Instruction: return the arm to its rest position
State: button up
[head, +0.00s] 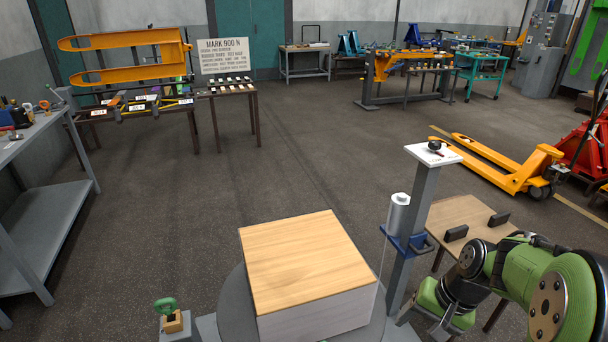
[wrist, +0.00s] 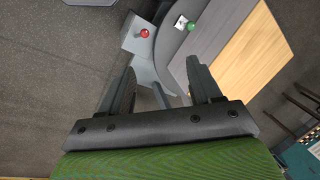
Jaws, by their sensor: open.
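My green and black arm (head: 565,300) reaches in from the lower right in the head view. It is bent, with its wrist end low beside the grey post. My gripper (wrist: 161,68) is open and empty in the wrist view, its two dark fingers spread apart. The fingers cannot be made out clearly in the head view. Beyond the fingers, the wrist view shows a red knob (wrist: 144,33), a green knob (wrist: 190,26) and part of the wood-topped box (wrist: 265,45).
The wood-topped box (head: 305,260) sits on a round grey base. A grey post (head: 412,225) with a white top plate (head: 433,153) stands close to my arm. A low wooden table (head: 462,213) with two black blocks is behind my arm. Open floor (head: 310,150) lies beyond.

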jog(key=s+a+r+n+t+h+p, duration=0.1)
jog(key=s+a+r+n+t+p, duration=0.1)
jog(key=s+r, duration=0.5)
jog(key=s+a+r+n+t+h+p, duration=0.1)
jog(key=s+a+r+n+t, duration=0.1)
jog(key=s+a+r, duration=0.4)
notch_tip(320, 180, up, 3)
jog(key=shift+s+f+n+h+p, duration=0.2)
jog(key=shift+s+n+h+p, duration=0.2)
jog(key=shift+s+n, duration=0.55)
dwell(0.4)
